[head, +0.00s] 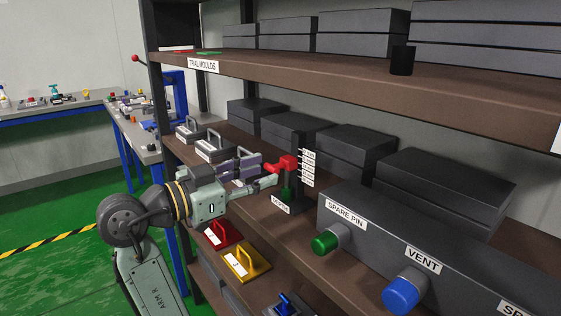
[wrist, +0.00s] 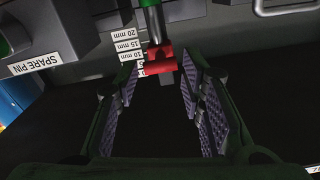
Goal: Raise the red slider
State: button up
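In the wrist view, which is upside down, the red slider (wrist: 160,64) shows between the open fingertips (wrist: 161,80), with gaps on both sides. It is beside the lower-numbered mm labels (wrist: 127,45). Whether anything touches it is unclear.
A dark box with a green knob (head: 325,241) and a blue knob (head: 401,293) stands at the right. Red (head: 222,234) and yellow (head: 246,262) handled plates lie in front below the arm. Dark boxes (head: 345,145) stand behind. An upper shelf (head: 350,68) overhangs.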

aim_at(278, 166)
jog(key=p+x, duration=0.1)
jog(key=x, duration=0.4)
jog(key=shift+w+d, duration=0.1)
jog(key=shift+c, duration=0.6)
grip_shut()
